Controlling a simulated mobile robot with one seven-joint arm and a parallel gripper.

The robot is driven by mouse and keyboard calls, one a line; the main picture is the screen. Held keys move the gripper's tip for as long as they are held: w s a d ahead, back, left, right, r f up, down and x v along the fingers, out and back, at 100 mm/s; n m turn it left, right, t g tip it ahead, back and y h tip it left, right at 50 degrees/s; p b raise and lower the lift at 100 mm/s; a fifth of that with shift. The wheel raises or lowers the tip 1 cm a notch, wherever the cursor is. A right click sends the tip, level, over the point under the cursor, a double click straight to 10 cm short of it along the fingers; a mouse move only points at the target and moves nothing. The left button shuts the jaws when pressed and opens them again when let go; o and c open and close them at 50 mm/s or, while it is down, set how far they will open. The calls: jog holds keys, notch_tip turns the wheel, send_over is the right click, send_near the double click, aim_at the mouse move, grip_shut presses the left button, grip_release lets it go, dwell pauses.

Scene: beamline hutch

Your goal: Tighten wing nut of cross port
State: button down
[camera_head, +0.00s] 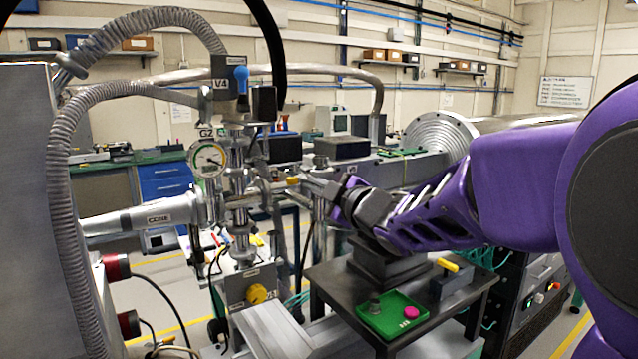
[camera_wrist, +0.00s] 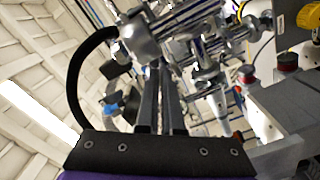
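The cross port (camera_head: 240,200) is a steel pipe cross left of centre in the head view, with gauge G2 (camera_head: 208,160) on its left. A small brass-coloured piece (camera_head: 293,181) on its right side may be the wing nut; it is too small to be sure. My gripper (camera_head: 308,184) reaches in from the right, its fingertips at or very near that piece. In the wrist view my gripper's two dark fingers (camera_wrist: 160,70) run nearly parallel, a narrow gap between them, toward steel fittings (camera_wrist: 175,35). Whether they touch or hold the nut is hidden.
Valve V4 (camera_head: 229,75) with a blue knob stands above the cross. A ribbed hose (camera_head: 62,190) curves at the left. Below my arm, a dark table (camera_head: 330,285) bears a green tray (camera_head: 393,316) with small parts. A steel pipe labelled CC (camera_head: 150,216) extends left.

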jog(key=shift+f, duration=0.1)
dwell(0.4)
jog(key=c, duration=1.3)
grip_release()
